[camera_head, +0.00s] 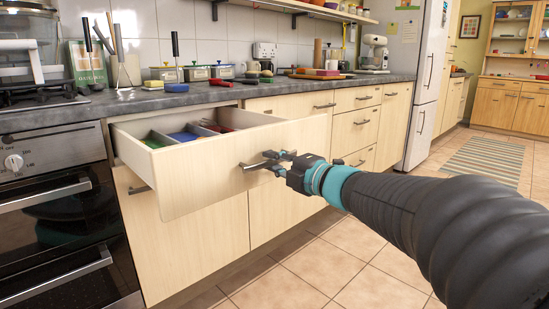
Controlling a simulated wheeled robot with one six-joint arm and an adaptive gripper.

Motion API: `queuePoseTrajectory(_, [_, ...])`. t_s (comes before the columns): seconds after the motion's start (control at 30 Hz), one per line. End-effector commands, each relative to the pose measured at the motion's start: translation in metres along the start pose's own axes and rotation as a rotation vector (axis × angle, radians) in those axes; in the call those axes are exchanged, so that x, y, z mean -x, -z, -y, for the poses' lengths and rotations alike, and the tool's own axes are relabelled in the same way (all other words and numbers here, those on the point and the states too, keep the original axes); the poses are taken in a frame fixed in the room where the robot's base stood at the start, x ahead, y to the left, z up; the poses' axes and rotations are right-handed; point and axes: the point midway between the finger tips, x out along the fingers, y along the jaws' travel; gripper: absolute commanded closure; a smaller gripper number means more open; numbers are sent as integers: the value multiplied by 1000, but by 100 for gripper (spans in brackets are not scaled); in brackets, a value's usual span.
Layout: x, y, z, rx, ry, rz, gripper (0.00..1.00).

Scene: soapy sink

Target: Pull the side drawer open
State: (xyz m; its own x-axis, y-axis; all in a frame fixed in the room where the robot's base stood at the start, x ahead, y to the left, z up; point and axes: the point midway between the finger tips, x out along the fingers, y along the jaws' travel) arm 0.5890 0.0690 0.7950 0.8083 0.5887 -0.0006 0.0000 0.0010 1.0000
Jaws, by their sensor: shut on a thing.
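The side drawer (190,185) is pulled well out from the wooden cabinet under the counter. Inside it are divided compartments, with green, blue and red things partly visible. Its metal bar handle (256,165) sits on the front panel. My gripper (277,160) is at the right end of the handle and is shut on it. The fingers are small in the view and partly overlap the handle.
An oven (60,215) stands directly left of the drawer. The dark countertop (230,93) above carries tins, sponges and utensils. Other closed drawers (356,130) and a fridge (425,90) are to the right. The tiled floor (335,265) in front is clear.

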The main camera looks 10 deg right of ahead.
Motion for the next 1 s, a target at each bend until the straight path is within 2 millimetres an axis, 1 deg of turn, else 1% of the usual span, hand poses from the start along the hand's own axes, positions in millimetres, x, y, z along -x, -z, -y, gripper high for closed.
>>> queuePoseTrajectory(0.43, [2,2,0,-1,0,-3,100])
queuePoseTrajectory(0.47, [2,2,0,-1,0,-3,77])
queuePoseTrajectory(0.5, [2,2,0,-1,0,-3,67])
queuePoseTrajectory(0.53, [2,2,0,-1,0,-3,60])
queuePoseTrajectory(0.57, [2,2,0,-1,0,-3,58])
queuePoseTrajectory(0.87, [3,3,0,0,-1,-5,58])
queuePoseTrajectory(1.0, [14,1,0,1,-1,-2,58])
